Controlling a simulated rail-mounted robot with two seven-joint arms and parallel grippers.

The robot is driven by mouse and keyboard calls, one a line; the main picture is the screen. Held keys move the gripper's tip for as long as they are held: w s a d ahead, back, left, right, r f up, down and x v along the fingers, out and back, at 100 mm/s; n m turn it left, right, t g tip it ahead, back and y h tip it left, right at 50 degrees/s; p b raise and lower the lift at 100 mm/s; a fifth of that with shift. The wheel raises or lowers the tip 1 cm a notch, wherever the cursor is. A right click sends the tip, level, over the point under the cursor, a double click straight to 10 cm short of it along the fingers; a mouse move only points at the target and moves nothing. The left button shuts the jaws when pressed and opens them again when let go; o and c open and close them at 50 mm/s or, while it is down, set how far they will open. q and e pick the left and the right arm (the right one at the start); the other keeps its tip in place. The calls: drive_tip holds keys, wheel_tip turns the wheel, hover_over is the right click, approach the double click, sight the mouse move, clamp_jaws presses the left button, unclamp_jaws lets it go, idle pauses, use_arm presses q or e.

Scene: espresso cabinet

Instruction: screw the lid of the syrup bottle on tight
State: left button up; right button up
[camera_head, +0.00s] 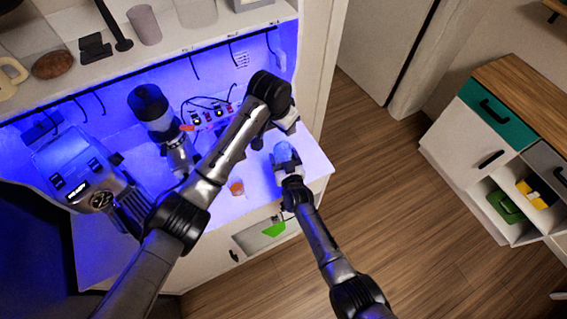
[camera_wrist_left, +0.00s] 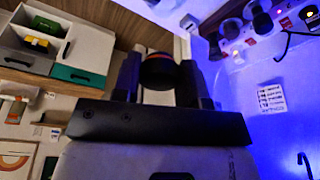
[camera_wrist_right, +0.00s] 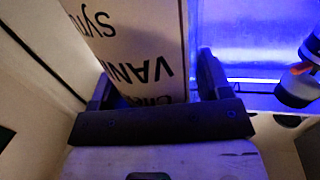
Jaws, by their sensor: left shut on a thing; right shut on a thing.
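The syrup bottle (camera_wrist_right: 135,45) fills the middle of the right wrist view, with its white label and dark lettering upside down. My right gripper (camera_wrist_right: 155,95) is shut on its body. In the head view the bottle (camera_head: 283,153) is a small pale-blue shape just beyond the right gripper (camera_head: 288,176), over the counter's right end. My left gripper (camera_wrist_left: 160,90) is shut on the dark round lid (camera_wrist_left: 159,72), which has a reddish ring. The left gripper (camera_head: 287,124) is near the bottle in the head view. Whether lid and bottle neck touch is hidden.
An espresso machine (camera_head: 80,170) and a grinder (camera_head: 152,105) stand left on the blue-lit counter. A small orange cup (camera_head: 236,186) is left of the bottle. A socket strip (camera_head: 210,118) with cables is behind. A shelf (camera_head: 200,40) overhangs the back. Open floor lies right.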

drive_tip(key=shift+c, duration=0.7)
use_arm(q)
hover_over(284, 146)
drive_tip(key=shift+s+a+f, duration=0.15)
drive_tip(key=shift+s+f, duration=0.05)
drive_tip(key=shift+f, duration=1.15)
drive_tip(key=shift+s+a+f, duration=0.1)
drive_tip(key=shift+s+f, duration=0.1)
drive_tip(key=shift+f, duration=1.15)
drive_tip(key=shift+f, duration=0.85)
drive_tip(key=shift+f, duration=0.55)
